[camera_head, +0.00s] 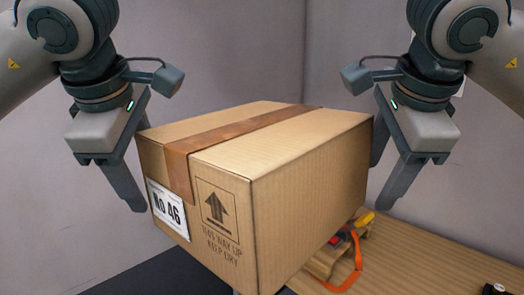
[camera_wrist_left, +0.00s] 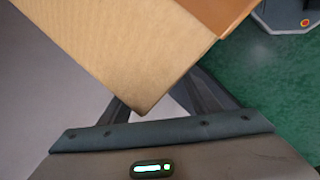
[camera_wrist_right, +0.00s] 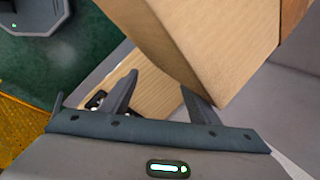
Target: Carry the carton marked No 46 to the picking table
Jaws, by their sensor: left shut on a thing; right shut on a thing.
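The brown carton (camera_head: 315,185) has a brown tape strip, a white "No 46" label (camera_head: 168,210) and a "this way up" arrow print. It is held up between my two arms, tilted in the head view. My left gripper (camera_head: 140,168) is shut on its left side; the carton's corner (camera_wrist_left: 150,75) lies between the fingers in the left wrist view. My right gripper (camera_head: 388,165) is shut on its right side; the carton (camera_wrist_right: 215,50) also shows in the right wrist view. The carton hides parts of the inner fingers and its own underside.
A wooden table top (camera_head: 430,262) lies below right, holding a small wooden rack (camera_head: 325,262) with an orange strap (camera_head: 352,278) and a yellow-handled item. Black items sit at its right edge. A dark surface (camera_head: 165,284) is at lower left. Grey walls stand behind.

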